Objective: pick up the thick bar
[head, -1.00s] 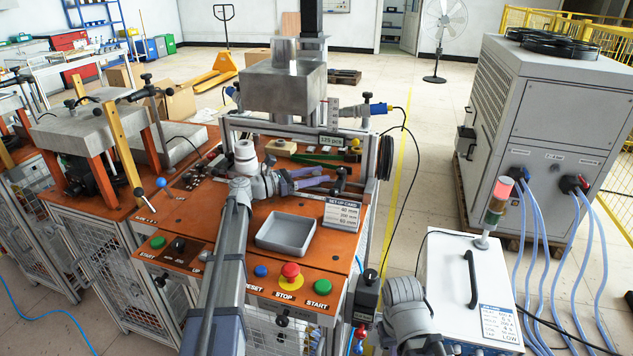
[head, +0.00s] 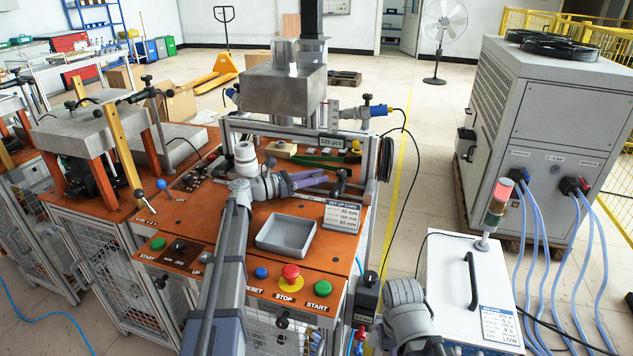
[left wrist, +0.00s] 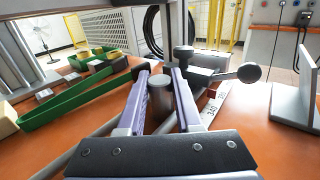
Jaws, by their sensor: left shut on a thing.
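The thick bar (left wrist: 160,84) shows in the left wrist view as a dark grey, upright cylinder with a flat round top, between the two purple fingers. My left gripper (left wrist: 162,80) is shut on it, low over the orange bench top. In the head view my left gripper (head: 318,178) reaches in over the orange bench, behind the grey tray. The bar cannot be made out there, and its lower end is hidden in the wrist view. My right gripper is not in view.
A black ball-ended lever (left wrist: 248,72) and a scale (left wrist: 213,105) stand close at right. The empty grey tray (head: 286,235), set-up card (head: 341,216) and push buttons (head: 291,272) are nearer the bench front.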

